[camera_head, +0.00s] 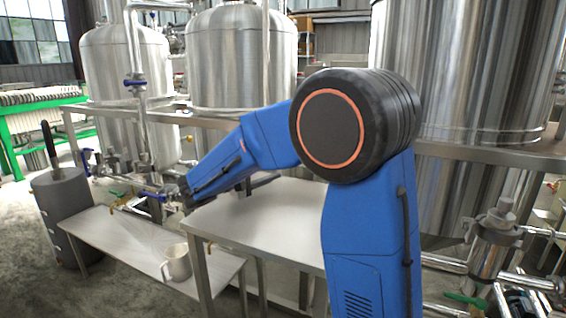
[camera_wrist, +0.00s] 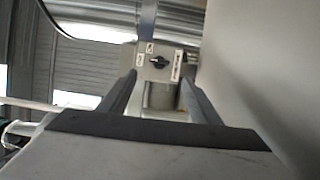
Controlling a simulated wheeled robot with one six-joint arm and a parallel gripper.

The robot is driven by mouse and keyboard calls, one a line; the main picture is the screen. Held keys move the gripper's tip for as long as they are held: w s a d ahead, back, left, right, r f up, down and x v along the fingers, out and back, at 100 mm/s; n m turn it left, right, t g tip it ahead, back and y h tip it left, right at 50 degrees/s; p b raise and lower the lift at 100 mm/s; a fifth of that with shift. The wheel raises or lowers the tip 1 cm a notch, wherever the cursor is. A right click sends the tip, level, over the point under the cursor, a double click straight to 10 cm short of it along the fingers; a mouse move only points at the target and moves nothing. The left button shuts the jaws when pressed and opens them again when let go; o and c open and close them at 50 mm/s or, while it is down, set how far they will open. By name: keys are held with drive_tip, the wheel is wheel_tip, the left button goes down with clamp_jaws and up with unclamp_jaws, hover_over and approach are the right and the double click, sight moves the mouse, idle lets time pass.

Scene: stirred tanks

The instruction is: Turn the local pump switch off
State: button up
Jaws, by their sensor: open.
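The pump switch (camera_wrist: 158,62) is a small black rotary knob on a light grey box (camera_wrist: 150,75) with small white labels around it. It shows near the upper middle of the wrist view. My gripper (camera_wrist: 160,84) is open, its two dark fingers pointing toward the box, with the knob seen between and just beyond the fingertips. I cannot tell whether a finger touches the box. In the head view the switch cannot be made out, and my gripper (camera_head: 182,190) is small and partly lost among pipes at the end of my blue arm.
A grey table (camera_head: 255,217) and a lower bench (camera_head: 130,243) with a beige mug (camera_head: 177,263) stand below my arm. Steel tanks (camera_head: 240,60) and pipes with blue-handled valves (camera_head: 135,83) stand behind. In the wrist view a pale surface (camera_wrist: 262,70) fills the right side, close by.

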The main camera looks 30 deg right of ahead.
drive_tip(key=shift+v, duration=2.65)
